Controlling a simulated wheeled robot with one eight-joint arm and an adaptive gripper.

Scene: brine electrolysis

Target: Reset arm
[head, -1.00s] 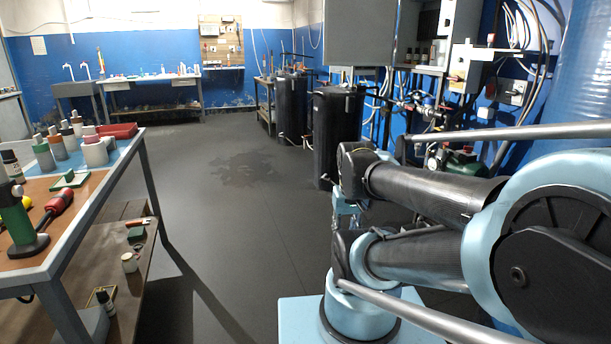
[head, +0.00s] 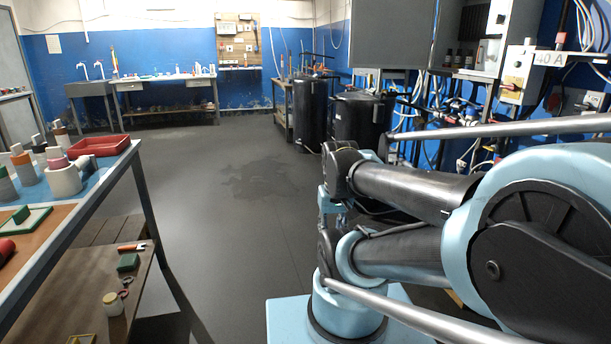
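My arm fills the right side of the head view, folded back on itself, with black tubular links and light blue joints. A small light blue and black part of my arm hangs at its left end. I cannot make out the gripper's fingers in this view. Nothing is seen held by my arm.
A workbench (head: 140,190) with bottles and a red tray (head: 98,145) stands at the left. Two black tanks (head: 311,115) (head: 362,120) stand beyond my arm, below a grey cabinet (head: 378,34). A far table (head: 165,82) lines the blue wall. The middle floor (head: 225,230) is clear.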

